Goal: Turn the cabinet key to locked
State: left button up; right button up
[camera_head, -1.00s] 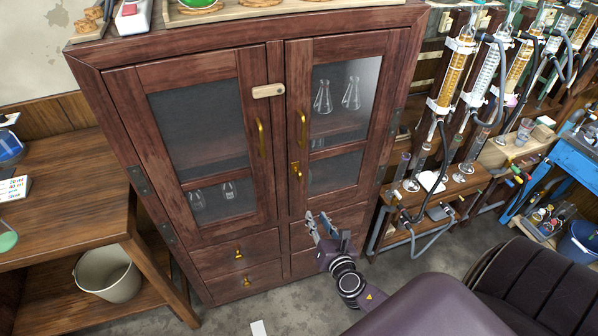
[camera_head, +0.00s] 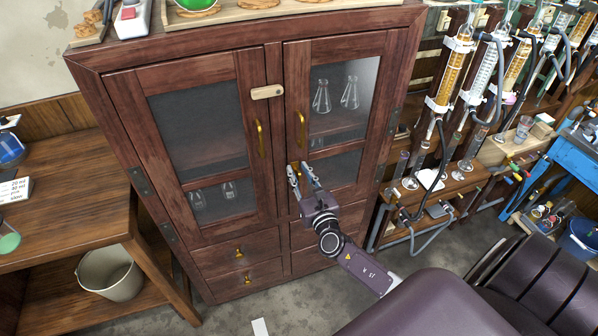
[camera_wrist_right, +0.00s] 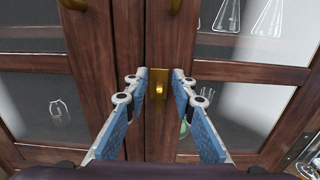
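The wooden cabinet (camera_head: 180,75) has two closed glass doors. The brass key (camera_wrist_right: 158,90) sits in a brass lock plate on the right door's inner stile, below that door's handle (camera_head: 301,130). In the right wrist view the key lies between the two open fingers of my right gripper (camera_wrist_right: 158,84), and no finger visibly touches it. In the head view my right gripper (camera_head: 302,174) covers most of the lock area. The gap between its fingers looks empty apart from the key in line with it. My left gripper is not in view.
A small wooden turn-latch (camera_head: 267,91) bridges the doors near the top. Glass flasks (camera_head: 321,97) stand behind the panes. Drawers with brass knobs (camera_head: 239,253) are below. A glassware rig (camera_head: 455,75) stands to the right, a wooden bench (camera_head: 70,200) to the left.

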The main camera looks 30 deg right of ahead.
jog(key=shift+w, duration=0.1)
grip_shut()
jog(key=shift+f, duration=0.1)
dwell(0.3)
jog(key=shift+d+m+b, duration=0.1)
jog(key=shift+m+b, duration=0.5)
jog(key=shift+b, duration=0.05)
jog(key=shift+d+f+m+b, duration=0.15)
jog(key=shift+f+m+b, duration=0.05)
jog(key=shift+m+b, duration=0.95)
jog(key=m+b, duration=0.2)
jog(key=m, duration=0.1)
jog(key=m+b, duration=0.1)
jog(key=m, duration=0.1)
jog(key=shift+s+d+f+m+b, duration=0.15)
jog(key=shift+s+d+m+b, duration=0.1)
jog(key=shift+d+b, duration=0.15)
jog(key=m+b, duration=0.1)
jog(key=m, duration=0.1)
jog(key=m+b, duration=0.1)
jog(key=m, duration=0.1)
jog(key=shift+d+f+m, duration=0.15)
jog(key=shift+f+m, duration=0.05)
jog(key=shift+m, duration=0.1)
jog(key=shift+d+f+m+b, duration=0.1)
jog(key=shift+f+m+b, duration=0.1)
jog(key=shift+m, duration=0.85)
jog(key=shift+f+m+b, duration=0.1)
jog(key=shift+m+b, duration=0.1)
jog(key=shift+m, duration=0.85)
